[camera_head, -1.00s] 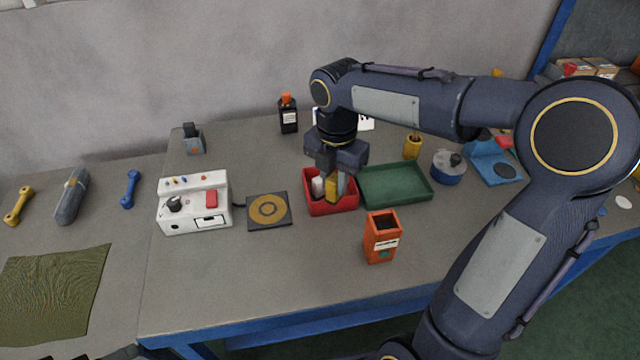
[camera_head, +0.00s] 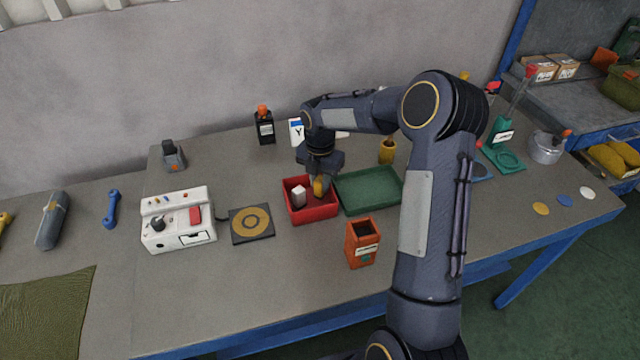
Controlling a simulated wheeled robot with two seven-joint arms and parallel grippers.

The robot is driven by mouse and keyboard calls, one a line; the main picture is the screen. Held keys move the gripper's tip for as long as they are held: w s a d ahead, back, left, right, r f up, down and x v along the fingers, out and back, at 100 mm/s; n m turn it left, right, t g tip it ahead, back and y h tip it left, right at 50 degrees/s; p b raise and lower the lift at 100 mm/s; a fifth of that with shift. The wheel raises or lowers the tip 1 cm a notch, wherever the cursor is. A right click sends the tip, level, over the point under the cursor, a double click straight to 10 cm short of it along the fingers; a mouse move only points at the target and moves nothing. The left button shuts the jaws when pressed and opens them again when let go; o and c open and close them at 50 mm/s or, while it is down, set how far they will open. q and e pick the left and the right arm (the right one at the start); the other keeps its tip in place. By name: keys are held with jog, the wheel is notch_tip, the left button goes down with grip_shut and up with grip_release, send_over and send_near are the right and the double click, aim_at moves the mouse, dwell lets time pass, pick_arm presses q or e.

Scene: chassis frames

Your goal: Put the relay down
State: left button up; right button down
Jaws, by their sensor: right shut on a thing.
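My right gripper (camera_head: 319,178) points down over the red bin (camera_head: 312,216), near its back right part. It is shut on a small yellow piece (camera_head: 319,187), which I take to be the relay. The gripper covers part of it, and I cannot tell whether it touches the bin floor. A white block (camera_head: 298,196) stands in the left part of the same bin, beside the yellow piece. My left gripper is not in view.
A green tray (camera_head: 370,208) adjoins the bin on the right. A dark pad with a yellow ring (camera_head: 251,223) and a white control box (camera_head: 178,220) lie left. The front of the bench is clear.

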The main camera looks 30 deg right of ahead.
jog(key=shift+f, duration=1.05)
jog(key=shift+f, duration=0.25)
jog(key=c, duration=1.5)
grip_release()
jog(key=shift+r, duration=0.1)
